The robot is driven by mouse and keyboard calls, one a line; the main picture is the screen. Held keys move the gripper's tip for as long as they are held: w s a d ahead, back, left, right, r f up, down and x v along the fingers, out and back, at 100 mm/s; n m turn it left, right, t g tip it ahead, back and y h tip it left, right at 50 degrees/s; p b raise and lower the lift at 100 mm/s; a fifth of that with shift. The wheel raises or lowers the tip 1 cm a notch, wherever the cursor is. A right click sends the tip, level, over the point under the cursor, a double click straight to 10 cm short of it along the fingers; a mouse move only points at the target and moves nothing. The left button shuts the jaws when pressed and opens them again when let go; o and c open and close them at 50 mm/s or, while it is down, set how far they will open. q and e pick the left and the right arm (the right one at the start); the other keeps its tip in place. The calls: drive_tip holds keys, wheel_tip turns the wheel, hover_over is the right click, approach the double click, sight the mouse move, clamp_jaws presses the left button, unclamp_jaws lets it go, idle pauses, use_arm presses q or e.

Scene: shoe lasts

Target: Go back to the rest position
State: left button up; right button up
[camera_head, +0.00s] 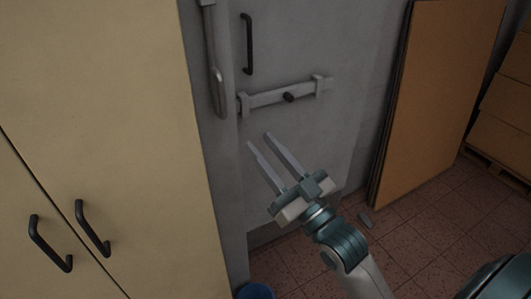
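My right gripper (259,143) is in the middle of the head view, on an arm that comes in from the lower right. Its two long flat fingers stand apart with nothing between them, and they point up and to the left. It is in front of a grey door (300,150), below the door's sliding bolt (268,97). I cannot tell how far the fingertips are from the door. My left gripper is not in view. No shoe last shows.
A beige cabinet (110,100) with black handles (92,228) fills the left side. A brown board (435,95) leans at the right, near stacked cardboard boxes (500,105) on a pallet. A blue bucket (255,291) stands at the bottom.

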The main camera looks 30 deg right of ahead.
idle(0.5)
drive_tip(key=w+d+f+m+g+h, duration=0.15)
drive_tip(key=w+f, duration=0.25)
drive_tip(key=f, duration=0.9)
drive_tip(key=w+d+f+g+h, duration=0.1)
drive_tip(key=w+f+g, duration=0.2)
drive_tip(key=f, duration=1)
drive_tip(key=s+f+g+h+b, duration=0.1)
drive_tip(key=s+f+g, duration=0.25)
drive_tip(key=f, duration=1.15)
drive_tip(key=s+f+g+h, duration=0.1)
drive_tip(key=s+f+g, duration=0.25)
drive_tip(key=f, duration=1.15)
drive_tip(key=s+f+g, duration=0.4)
drive_tip(key=s+f, duration=1.3)
drive_tip(key=f, duration=0.3)
drive_tip(key=s+f+g, duration=0.2)
drive_tip(key=s+f, duration=0.3)
drive_tip(key=s, duration=0.8)
drive_tip(key=s+f+n+g, duration=0.1)
drive_tip(key=s+f+g, duration=0.2)
drive_tip(key=s, duration=1.1)
wheel_tip(320, 180, down, 4)
drive_tip(key=shift+r+b, duration=0.25)
drive_tip(key=shift+b, duration=0.15)
